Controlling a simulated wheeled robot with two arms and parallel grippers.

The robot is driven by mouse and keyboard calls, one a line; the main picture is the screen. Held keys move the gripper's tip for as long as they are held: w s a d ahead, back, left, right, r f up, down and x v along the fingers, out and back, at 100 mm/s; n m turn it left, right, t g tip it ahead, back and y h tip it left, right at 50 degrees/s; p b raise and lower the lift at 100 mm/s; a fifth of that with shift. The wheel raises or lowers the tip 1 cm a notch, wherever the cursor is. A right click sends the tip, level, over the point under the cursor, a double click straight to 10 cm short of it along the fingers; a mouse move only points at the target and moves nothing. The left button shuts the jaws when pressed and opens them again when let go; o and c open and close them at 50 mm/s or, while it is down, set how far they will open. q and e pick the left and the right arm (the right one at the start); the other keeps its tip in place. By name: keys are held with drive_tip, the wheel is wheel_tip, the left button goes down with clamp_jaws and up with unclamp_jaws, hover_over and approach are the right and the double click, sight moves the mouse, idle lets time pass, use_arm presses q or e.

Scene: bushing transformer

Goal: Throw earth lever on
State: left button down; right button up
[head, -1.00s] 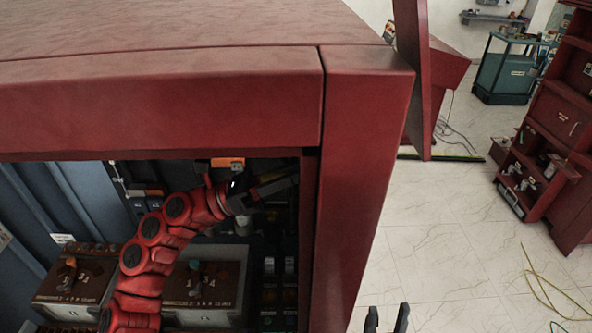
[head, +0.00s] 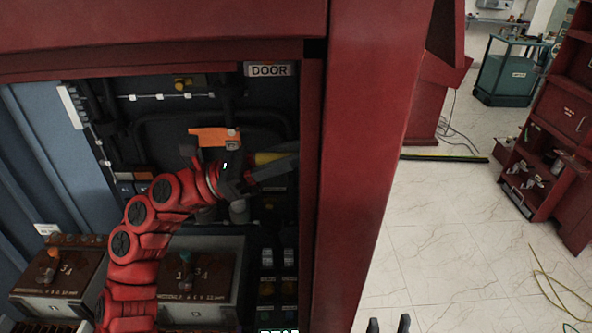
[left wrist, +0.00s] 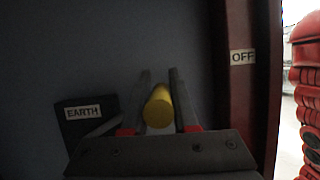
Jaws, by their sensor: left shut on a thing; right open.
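The earth lever shows as a yellow rounded handle (left wrist: 158,108) between my left fingers in the left wrist view. An "EARTH" label (left wrist: 82,112) is to its left and an "OFF" label (left wrist: 243,57) is on the red post to its right. In the head view my left gripper (head: 278,170) reaches inside the red cabinet, and part of the yellow handle (head: 268,157) shows at its fingers. The left gripper is shut on this handle. The lever's base is hidden. My right gripper (head: 388,324) is at the bottom edge of the head view, open and empty, outside the cabinet.
The cabinet's thick red post (head: 365,150) stands between the two grippers. Inside are a "DOOR" label (head: 268,69), an orange block (head: 212,137) and brown-topped boxes (head: 60,274) below. Tiled floor (head: 450,240) is open at right, with a yellow cable (head: 550,285).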

use_arm(q)
wheel_tip(320, 180, down, 14)
drive_tip(key=m+g+y+b, duration=0.2)
drive_tip(key=m+g+b, duration=0.3)
drive_tip(key=m+b, duration=0.6)
drive_tip(key=b, duration=1.2)
drive_tip(key=shift+s+m, duration=0.3)
drive_tip(key=shift+m, duration=0.1)
drive_tip(key=shift+d+f, duration=0.15)
drive_tip(key=shift+f, duration=0.2)
drive_tip(key=c, duration=0.8)
unclamp_jaws()
drive_tip(key=shift+o, duration=0.6)
drive_tip(key=shift+r, duration=0.2)
